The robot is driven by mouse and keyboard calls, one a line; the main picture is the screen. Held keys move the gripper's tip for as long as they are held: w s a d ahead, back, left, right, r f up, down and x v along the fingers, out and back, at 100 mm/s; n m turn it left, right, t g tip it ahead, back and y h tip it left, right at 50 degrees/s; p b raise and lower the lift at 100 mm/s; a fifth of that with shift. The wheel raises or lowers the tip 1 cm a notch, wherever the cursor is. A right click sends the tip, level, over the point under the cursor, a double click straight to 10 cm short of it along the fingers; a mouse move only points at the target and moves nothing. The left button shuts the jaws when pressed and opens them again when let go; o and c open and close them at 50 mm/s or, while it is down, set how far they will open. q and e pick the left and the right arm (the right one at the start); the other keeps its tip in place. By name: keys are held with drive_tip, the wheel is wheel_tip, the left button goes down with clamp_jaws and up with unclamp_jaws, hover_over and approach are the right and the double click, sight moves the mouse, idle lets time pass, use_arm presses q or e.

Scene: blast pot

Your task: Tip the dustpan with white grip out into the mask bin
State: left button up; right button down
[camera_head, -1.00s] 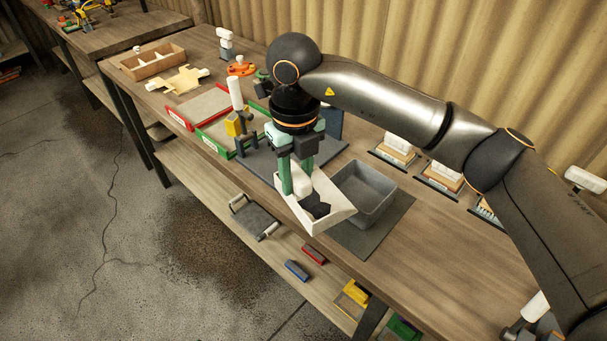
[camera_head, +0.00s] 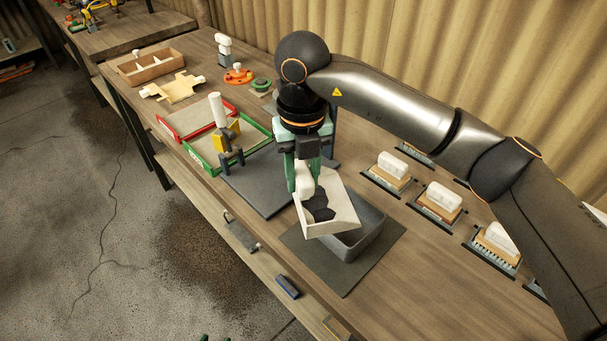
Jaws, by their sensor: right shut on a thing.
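The dustpan with white grip (camera_head: 341,212) is a cream-white pan holding dark lumps (camera_head: 318,207). My right gripper (camera_head: 306,185) is shut on its white grip and holds it up, with the pan's open side toward the front right. A grey open bin (camera_head: 371,235), which I take for the mask bin, stands on a dark mat (camera_head: 342,277). The pan is over the bin's left part and hides much of it. The dark lumps are still in the pan. My left gripper is not in view.
Left of the bin are a dark grey slab (camera_head: 256,193) and green-framed (camera_head: 206,163) and red-framed trays (camera_head: 172,130). A yellow tool with a white handle (camera_head: 217,115) stands there. Several white-handled brushes (camera_head: 436,200) lie at right. The bench front right is clear.

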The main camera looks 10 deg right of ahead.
drive_tip(key=shift+w+d+r+y+b, duration=0.1)
drive_tip(key=shift+d+r+y+b, duration=0.25)
drive_tip(key=shift+d+y+b, duration=0.2)
drive_tip(key=w+d+r+g+y+b, duration=0.1)
drive_tip(key=d+r+y+b, duration=0.2)
drive_tip(key=d+y, duration=0.5)
drive_tip(key=shift+d+r+y+b, duration=0.25)
drive_tip(key=shift+y+b, duration=0.1)
drive_tip(key=shift+b, duration=0.25)
idle(1.1)
drive_tip(key=a+f+h+p, duration=0.1)
drive_tip(key=a+h+p, duration=0.5)
drive_tip(key=shift+s+a+f+t+p, duration=0.3)
drive_tip(key=shift+s+f, duration=0.1)
